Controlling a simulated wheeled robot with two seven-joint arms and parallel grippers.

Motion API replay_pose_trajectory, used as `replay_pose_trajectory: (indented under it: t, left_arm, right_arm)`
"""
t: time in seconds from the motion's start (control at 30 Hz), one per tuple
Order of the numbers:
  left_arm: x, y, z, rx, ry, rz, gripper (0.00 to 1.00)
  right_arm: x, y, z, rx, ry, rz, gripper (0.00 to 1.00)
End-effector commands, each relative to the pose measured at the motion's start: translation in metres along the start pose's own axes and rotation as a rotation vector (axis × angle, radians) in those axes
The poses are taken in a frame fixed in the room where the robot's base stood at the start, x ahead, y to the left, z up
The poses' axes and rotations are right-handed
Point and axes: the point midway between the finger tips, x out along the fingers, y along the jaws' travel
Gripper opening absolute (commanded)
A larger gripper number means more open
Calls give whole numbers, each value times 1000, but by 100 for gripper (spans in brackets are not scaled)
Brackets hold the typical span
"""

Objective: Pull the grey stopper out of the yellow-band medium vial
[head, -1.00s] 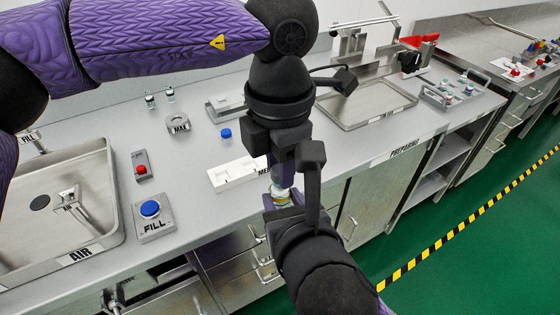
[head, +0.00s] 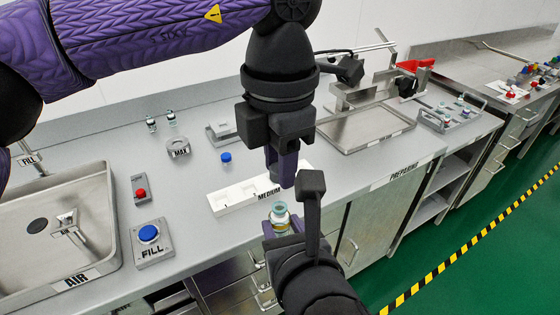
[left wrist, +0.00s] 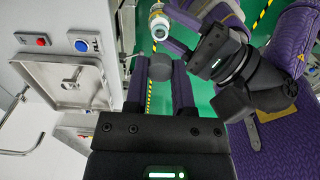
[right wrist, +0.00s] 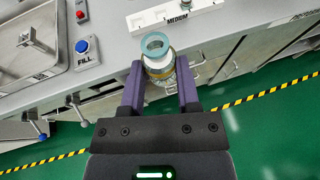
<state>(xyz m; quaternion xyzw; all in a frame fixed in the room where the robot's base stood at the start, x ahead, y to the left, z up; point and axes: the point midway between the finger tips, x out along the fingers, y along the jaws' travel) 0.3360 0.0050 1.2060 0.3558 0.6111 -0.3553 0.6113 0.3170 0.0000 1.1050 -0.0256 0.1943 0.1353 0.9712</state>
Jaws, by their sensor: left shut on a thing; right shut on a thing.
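The yellow-band medium vial (head: 280,214) is a clear glass vial held roughly upright by my right gripper (head: 284,236), in front of the counter edge. In the right wrist view the vial (right wrist: 158,62) stands between the two purple fingers, with its round mouth open and uncovered. My left gripper (head: 282,176) is above the vial, apart from it, fingers pointing down. In the left wrist view the dark grey stopper (left wrist: 160,67) sits between its fingers, and the vial (left wrist: 159,24) shows beyond, apart from the stopper.
A white MEDIUM holder (head: 236,197) lies on the counter behind the vial. A metal tray (head: 365,135) is at the back right.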

Motion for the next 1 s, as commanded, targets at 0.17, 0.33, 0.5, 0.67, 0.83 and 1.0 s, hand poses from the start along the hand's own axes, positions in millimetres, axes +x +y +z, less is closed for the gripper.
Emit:
replay_pose_trajectory:
  t: [0.17,0.33,0.5,0.67,0.83,1.0]
  left_arm:
    - [-2,6,-9,-2,-1,-1,0]
    - [-9,17,-30,-3,-2,-1,0]
    - [-15,28,-50,-1,-2,-1,0]
    - [-20,39,-69,-3,-2,-2,0]
    - [-26,51,-89,-3,-2,-1,0]
    - [-30,59,-103,-1,-2,0,0]
  right_arm:
    - [0,0,0,0,0,0,0]
    - [0,0,0,0,0,0,0]
    - [-1,0,1,0,-1,0,0]
    - [-2,0,4,0,-1,0,0]
    - [-3,0,7,-1,-2,0,0]
    - [-4,0,9,-1,-3,0,0]
